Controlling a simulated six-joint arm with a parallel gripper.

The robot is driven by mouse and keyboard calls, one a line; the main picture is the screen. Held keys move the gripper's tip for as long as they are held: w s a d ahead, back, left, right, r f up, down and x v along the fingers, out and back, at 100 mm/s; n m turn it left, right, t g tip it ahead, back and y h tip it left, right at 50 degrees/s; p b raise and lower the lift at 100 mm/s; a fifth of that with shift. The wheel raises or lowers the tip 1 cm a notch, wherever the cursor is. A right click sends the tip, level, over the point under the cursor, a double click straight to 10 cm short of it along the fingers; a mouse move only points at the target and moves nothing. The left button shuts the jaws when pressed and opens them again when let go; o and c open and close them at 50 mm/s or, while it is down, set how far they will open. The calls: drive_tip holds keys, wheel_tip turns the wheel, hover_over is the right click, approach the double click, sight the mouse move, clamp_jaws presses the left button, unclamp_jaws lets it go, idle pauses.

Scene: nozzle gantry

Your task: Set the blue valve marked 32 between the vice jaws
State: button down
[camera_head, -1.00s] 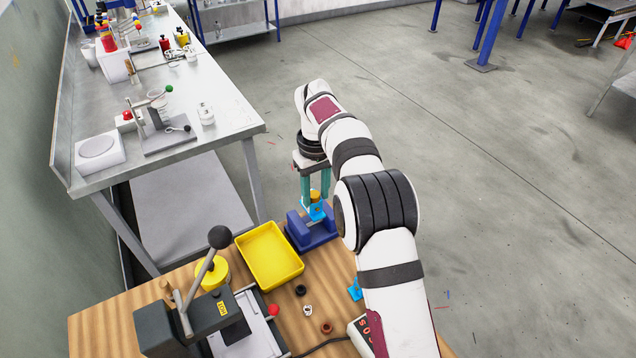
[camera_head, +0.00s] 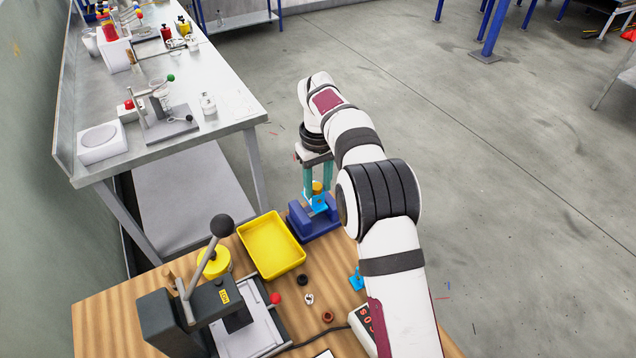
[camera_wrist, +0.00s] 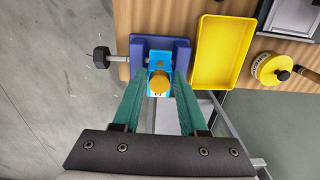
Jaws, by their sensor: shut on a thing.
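The blue valve (camera_wrist: 159,67) has a yellow round top and a pale label with dark print that is too small to read surely. In the wrist view it sits at the opening of the dark blue vice (camera_wrist: 139,45), between its jaws as seen from above. My gripper (camera_wrist: 159,84) has green fingers, one on each side of the valve, and is shut on it. In the head view my gripper (camera_head: 318,186) points down over the vice (camera_head: 313,227), with the valve (camera_head: 318,200) between the fingertips. How deep the valve sits is hard to tell.
A yellow tray (camera_head: 271,245) stands just left of the vice. A lever press (camera_head: 205,300), a yellow round container (camera_head: 213,262), small rings and another blue part (camera_head: 356,279) are on the wooden bench. The vice handle (camera_wrist: 102,58) sticks out past the bench edge.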

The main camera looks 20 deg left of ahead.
sight(318, 204)
drive_tip(key=shift+f, duration=3)
idle(0.5)
drive_tip(key=shift+c, duration=1.8)
unclamp_jaws()
drive_tip(key=shift+r, duration=3.5)
